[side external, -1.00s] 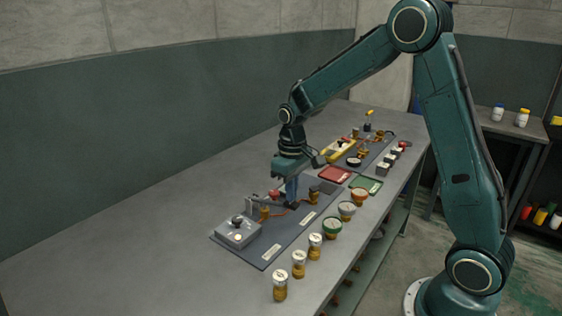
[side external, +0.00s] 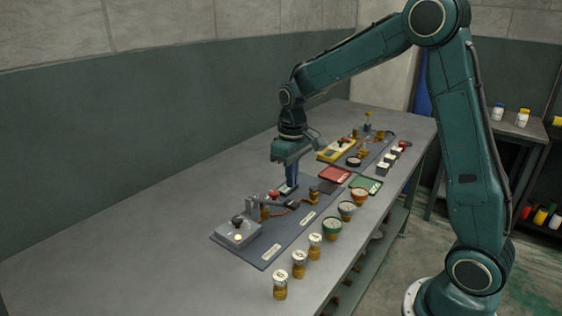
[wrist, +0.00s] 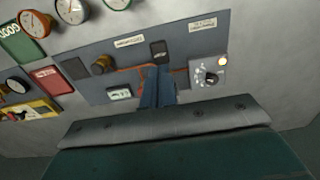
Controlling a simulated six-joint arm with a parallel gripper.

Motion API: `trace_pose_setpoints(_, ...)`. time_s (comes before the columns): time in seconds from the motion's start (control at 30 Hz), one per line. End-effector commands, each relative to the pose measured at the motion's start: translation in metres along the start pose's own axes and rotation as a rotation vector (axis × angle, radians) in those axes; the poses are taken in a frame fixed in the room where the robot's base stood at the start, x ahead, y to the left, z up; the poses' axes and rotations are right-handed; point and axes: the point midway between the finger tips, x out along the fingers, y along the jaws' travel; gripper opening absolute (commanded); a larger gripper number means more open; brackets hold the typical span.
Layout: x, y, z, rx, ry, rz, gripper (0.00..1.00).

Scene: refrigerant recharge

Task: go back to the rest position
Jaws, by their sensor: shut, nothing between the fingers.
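My gripper (side external: 290,186) points down above the grey-blue mat (side external: 290,240) on the bench. Its blue fingers are together and hold nothing. In the wrist view the fingers (wrist: 157,92) hang over the mat, with a small dark block (wrist: 158,50) just beyond their tips. A grey control box (side external: 236,231) with a dial stands at the mat's near left end. Its small lamp glows, and the dial and lamp also show in the wrist view (wrist: 208,75). A brass fitting (side external: 265,212) and a red hose (side external: 282,211) are on the mat.
Several round jars or gauges (side external: 315,245) line the bench's front edge. A red tray (side external: 334,175) and a green tray (side external: 366,184) lie beyond the mat. A yellow case (side external: 336,150) sits farther back. The bench to the left is clear.

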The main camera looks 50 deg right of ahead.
Motion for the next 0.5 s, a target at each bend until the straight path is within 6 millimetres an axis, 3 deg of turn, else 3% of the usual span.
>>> trace_pose_setpoints(0.2, -0.015, 0.0, 0.0, 0.0, 0.002, 0.0, 0.0)
trace_pose_setpoints(0.5, -0.017, 0.0, 0.0, 0.0, 0.0, 0.0, 0.0)
